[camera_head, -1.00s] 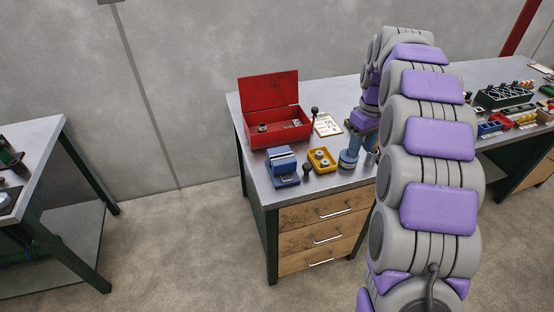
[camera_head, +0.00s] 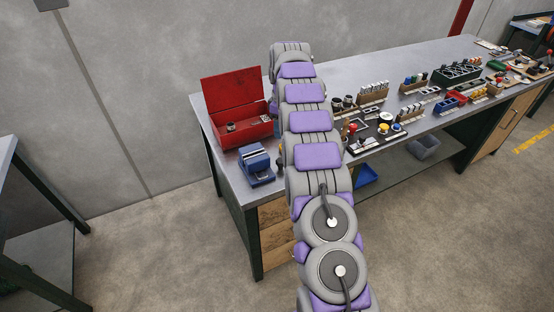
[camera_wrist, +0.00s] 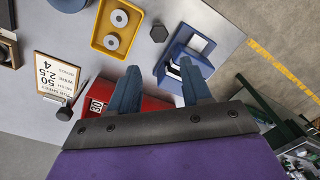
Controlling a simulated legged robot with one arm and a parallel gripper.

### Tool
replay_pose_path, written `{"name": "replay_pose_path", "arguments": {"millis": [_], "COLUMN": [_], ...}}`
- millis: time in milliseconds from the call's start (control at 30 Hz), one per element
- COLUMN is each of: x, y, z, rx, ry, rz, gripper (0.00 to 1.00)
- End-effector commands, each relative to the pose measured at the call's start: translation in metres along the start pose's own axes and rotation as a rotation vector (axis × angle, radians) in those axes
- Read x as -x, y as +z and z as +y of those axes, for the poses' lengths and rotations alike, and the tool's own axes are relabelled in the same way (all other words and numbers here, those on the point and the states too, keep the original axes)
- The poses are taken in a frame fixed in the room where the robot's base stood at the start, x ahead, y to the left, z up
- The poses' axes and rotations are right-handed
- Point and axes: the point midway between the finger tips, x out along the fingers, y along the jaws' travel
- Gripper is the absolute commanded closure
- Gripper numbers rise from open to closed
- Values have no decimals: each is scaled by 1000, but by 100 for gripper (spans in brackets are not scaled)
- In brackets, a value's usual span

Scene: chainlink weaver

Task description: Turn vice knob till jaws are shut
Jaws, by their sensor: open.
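The blue vice (camera_head: 256,163) sits near the left front corner of the workbench, left of my arm in the head view. In the wrist view the vice (camera_wrist: 172,50) lies beyond my fingertips, partly covered by the right finger. A dark hexagonal knob (camera_wrist: 158,33) shows beside the vice; I cannot tell whether it is joined to it. The gap between the vice jaws is not clear. My gripper (camera_wrist: 160,66) is open and empty, its two fingers well apart above the bench. In the head view my arm hides the gripper.
A red open toolbox (camera_head: 233,110) stands behind the vice and shows below the fingers in the wrist view. A yellow tray (camera_wrist: 115,28) holds two round parts. A clipboard (camera_wrist: 55,75) and another dark knob (camera_wrist: 65,113) lie left. More parts crowd the bench (camera_head: 420,75) at right.

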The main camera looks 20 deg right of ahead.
Motion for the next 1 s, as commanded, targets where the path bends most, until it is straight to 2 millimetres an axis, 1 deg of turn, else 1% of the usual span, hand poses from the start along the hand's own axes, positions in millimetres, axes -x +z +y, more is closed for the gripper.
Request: {"name": "replay_pose_path", "arguments": {"millis": [100,400,600,700,800,1000], "x": [-26,-85,-121,-135,-144,-150], "y": [0,-2,-1,0,0,-1], "z": [0,-3,-1,-1,-1,0], "rx": [-1,-1,-1,-1,-1,-1], "ry": [-3,0,1,-1,1,4], "rz": [-2,-4,-2,-2,-1,1], "gripper": [52,52,52,52,52,52]}}
